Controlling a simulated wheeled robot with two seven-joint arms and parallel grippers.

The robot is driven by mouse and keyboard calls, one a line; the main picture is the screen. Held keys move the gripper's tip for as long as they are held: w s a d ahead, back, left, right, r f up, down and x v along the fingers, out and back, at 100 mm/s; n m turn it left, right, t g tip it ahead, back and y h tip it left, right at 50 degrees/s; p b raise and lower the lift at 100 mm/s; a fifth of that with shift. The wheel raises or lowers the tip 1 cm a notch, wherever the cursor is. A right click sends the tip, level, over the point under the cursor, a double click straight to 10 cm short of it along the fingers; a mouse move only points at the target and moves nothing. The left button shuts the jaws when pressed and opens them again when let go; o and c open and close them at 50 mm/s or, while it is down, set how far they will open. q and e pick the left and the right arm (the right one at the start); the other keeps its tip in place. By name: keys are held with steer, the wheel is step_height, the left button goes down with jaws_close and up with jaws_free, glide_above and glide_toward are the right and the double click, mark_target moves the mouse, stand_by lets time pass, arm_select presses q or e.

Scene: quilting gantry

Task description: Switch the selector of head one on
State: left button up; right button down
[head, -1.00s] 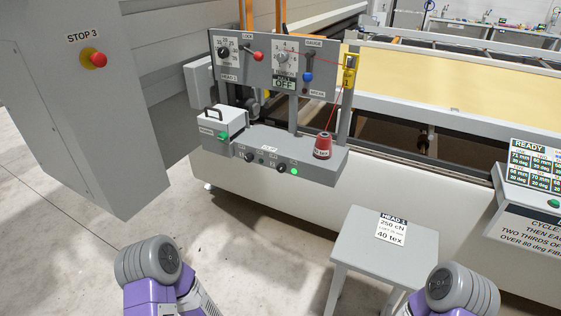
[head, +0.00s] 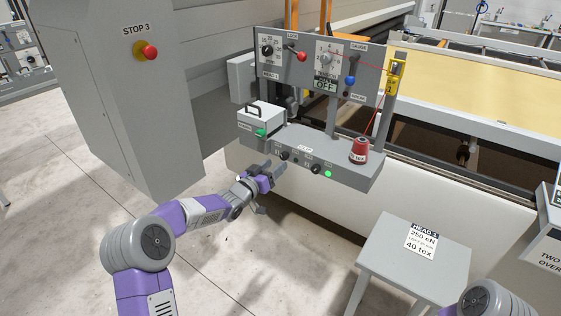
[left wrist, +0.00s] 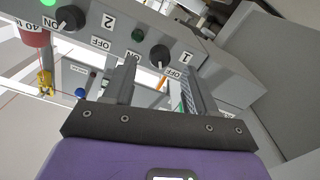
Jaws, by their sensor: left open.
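The selector of head one is a black knob (head: 284,155) on the sloped front of the grey control box (head: 352,179); it also shows upside down in the left wrist view (left wrist: 160,55), beside a "1" label, with ON and OFF labels around it. The lamp beside it (left wrist: 138,35) looks dark. My right gripper is out of view.
A grey box with a handle (head: 261,122) and a red thread cone (head: 360,149) stand on the control box. The upright panel (head: 315,60) behind has a display reading OFF. A stool with a card (head: 395,262) stands front right. A cabinet with a STOP 3 button (head: 149,50) is at left.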

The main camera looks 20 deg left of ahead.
mark_target(283, 158)
arm_select(q)
steer(key=shift+x, duration=2.2)
steer(key=shift+c, duration=0.4)
jaws_close()
